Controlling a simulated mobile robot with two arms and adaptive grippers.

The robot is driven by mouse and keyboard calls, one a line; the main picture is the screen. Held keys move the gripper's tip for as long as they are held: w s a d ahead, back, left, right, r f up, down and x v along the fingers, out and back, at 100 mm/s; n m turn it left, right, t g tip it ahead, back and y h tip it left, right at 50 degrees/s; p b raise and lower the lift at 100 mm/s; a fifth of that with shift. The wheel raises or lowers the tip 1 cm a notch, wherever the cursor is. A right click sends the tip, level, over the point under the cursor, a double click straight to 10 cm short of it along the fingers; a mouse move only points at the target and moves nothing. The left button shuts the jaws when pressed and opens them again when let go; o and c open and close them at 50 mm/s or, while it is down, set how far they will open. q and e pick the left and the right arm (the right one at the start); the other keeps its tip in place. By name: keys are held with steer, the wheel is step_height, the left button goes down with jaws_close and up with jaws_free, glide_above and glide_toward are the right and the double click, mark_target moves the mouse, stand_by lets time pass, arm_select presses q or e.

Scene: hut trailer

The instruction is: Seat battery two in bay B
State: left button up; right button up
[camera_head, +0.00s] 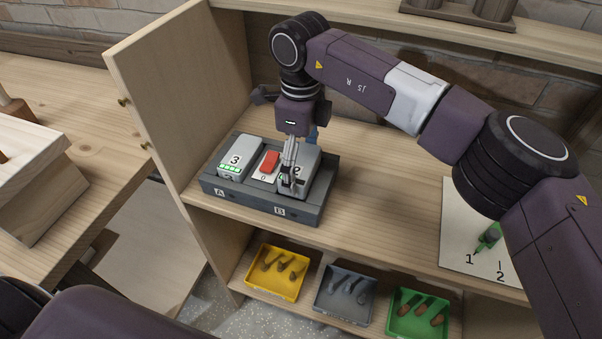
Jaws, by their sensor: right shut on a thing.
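A dark grey charger (240,201) stands on the shelf, with bays labelled A and B on its front. Battery three (240,152), light grey with a 3 and green lights, sits in bay A. Battery two (314,163), light grey with a 2, is at bay B on the right. My right gripper (288,184) comes down from above and is shut on battery two. Its fingers cover part of the battery's front and top, so I cannot tell whether it sits fully down. My left gripper is out of view.
A red switch (269,161) lies between the bays, close to my right fingers. A cabinet side panel (185,85) stands left of the charger. Yellow (262,285), grey (333,308) and green (402,327) bins sit below. A numbered board (458,225) lies right; shelf between is clear.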

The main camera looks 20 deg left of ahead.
steer(key=shift+f, duration=0.85)
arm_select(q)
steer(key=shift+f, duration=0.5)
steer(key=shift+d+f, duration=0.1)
